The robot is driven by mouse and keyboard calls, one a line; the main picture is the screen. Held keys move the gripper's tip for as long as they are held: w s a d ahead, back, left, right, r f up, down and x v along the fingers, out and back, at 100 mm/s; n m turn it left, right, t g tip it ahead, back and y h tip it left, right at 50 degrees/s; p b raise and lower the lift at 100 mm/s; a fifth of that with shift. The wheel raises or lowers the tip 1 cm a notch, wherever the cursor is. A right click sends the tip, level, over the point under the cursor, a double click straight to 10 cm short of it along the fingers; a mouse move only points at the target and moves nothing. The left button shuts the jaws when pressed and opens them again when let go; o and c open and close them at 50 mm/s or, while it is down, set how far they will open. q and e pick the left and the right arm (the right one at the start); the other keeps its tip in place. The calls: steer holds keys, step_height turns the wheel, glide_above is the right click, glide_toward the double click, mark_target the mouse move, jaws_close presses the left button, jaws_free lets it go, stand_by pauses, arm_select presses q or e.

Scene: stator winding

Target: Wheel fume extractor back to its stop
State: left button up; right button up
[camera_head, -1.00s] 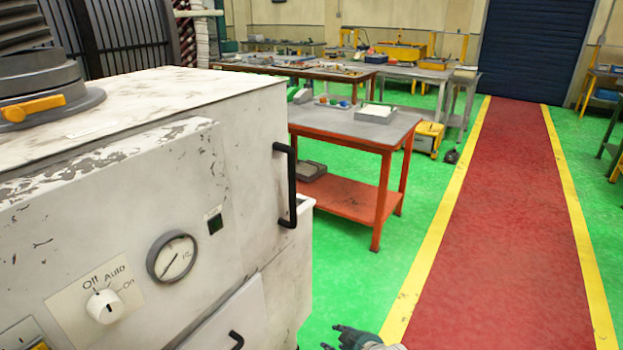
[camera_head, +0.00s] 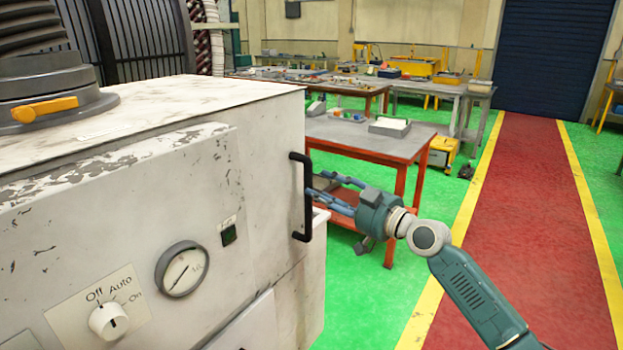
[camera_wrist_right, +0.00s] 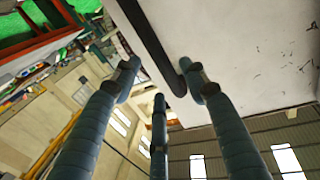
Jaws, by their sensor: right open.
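The fume extractor (camera_head: 130,190) is a worn white cabinet filling the left of the head view. A black vertical handle (camera_head: 304,200) stands on its right edge. In the right wrist view the handle (camera_wrist_right: 150,45) runs between my fingers' tips, beside the white panel. My right gripper (camera_head: 318,192) is open just right of the handle, its fingers pointing left at it. The fingers spread around the handle's end in the right wrist view (camera_wrist_right: 160,85); I cannot tell whether any touches it. My left gripper is not in view.
An orange-framed workbench (camera_head: 365,140) stands behind my right gripper. A red walkway (camera_head: 515,220) with yellow borders runs to a dark blue shutter (camera_head: 555,55). The walkway is clear apart from my right arm.

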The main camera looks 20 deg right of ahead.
mark_target(310, 183)
steer(key=p+x, duration=0.1)
steer(key=x, duration=0.4)
steer(key=shift+w+a, duration=0.15)
steer(key=shift+w, duration=0.15)
jaws_close()
